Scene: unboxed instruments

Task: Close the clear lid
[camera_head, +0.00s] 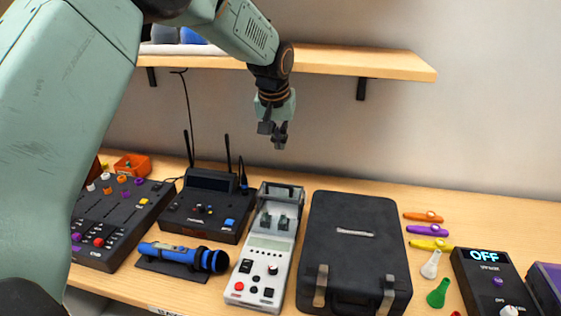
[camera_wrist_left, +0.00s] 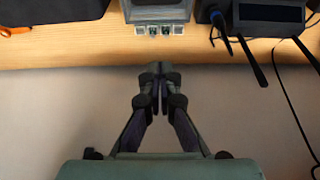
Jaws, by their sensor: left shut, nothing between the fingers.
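The white instrument (camera_head: 262,265) stands on the wooden bench, with a small display, knobs and buttons on its front part. A clear lid with a grey frame (camera_head: 283,190) is at its far end, behind two small grey parts, and looks raised; its exact angle is hard to tell. The wrist view shows the back end of the instrument (camera_wrist_left: 157,12) with small sockets. My left gripper (camera_head: 273,138) hangs above and behind the instrument, in front of the wall, apart from the lid. Its fingertips (camera_wrist_left: 158,78) are together and empty. My right gripper is out of view.
A black case (camera_head: 354,240) stands close right of the instrument. A black radio unit with antennas (camera_head: 207,208) and a blue microphone (camera_head: 185,256) are to its left. A wooden shelf (camera_head: 350,62) is above, behind my arm. Colourful small items lie farther right.

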